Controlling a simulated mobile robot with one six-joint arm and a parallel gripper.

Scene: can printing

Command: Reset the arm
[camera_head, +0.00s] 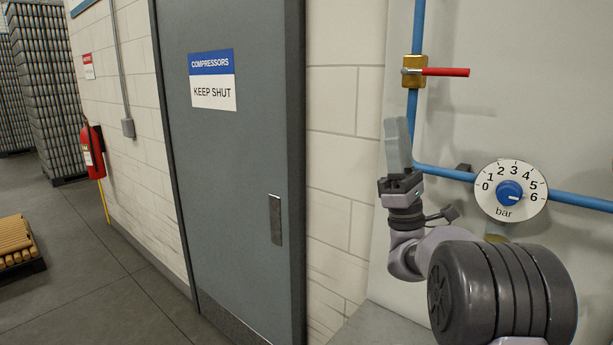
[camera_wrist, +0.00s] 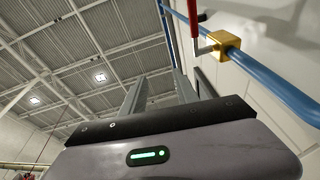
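My gripper (camera_head: 397,125) points upward in front of the pale wall panel in the head view, left of the dial and below the red-handled valve. In the wrist view my gripper (camera_wrist: 160,82) has its grey fingers apart, with nothing between them. The brass valve (camera_head: 413,71) sits on the vertical blue pipe, its red lever pointing right. It also shows as a brass block (camera_wrist: 224,44) at the upper right of the wrist view. The round dial (camera_head: 511,191), marked in bar, has a blue knob at its middle.
A blue pipe (camera_head: 580,202) runs along the panel behind the dial. A grey door (camera_head: 232,150) marked "Compressors, keep shut" stands to the left. A red fire extinguisher (camera_head: 93,151) hangs further left. The floor in front of the door is clear.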

